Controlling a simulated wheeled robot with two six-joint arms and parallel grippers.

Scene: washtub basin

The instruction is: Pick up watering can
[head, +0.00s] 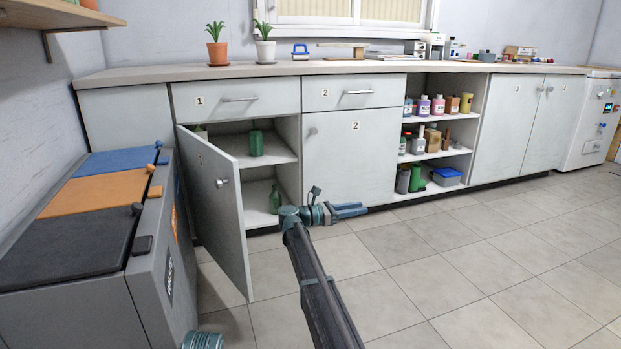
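A small green object (417,179) on the bottom level of the open shelf unit may be the watering can, but it is too small to be sure. Other green containers stand in the left cabinet, one on its middle shelf (256,143) and one at the bottom (275,199). My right gripper (362,210) is in front of the cabinets, left of the open shelf unit and apart from the green object. Its fingers point right and nothing clear shows between them; their gap cannot be made out. My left gripper is out of view.
The left cabinet door (219,205) stands open toward me. Grey waste bins (160,262) with coloured lids are at the left. Bottles (423,105) and a blue box (447,176) share the open shelves. The tiled floor (470,250) at the right is clear.

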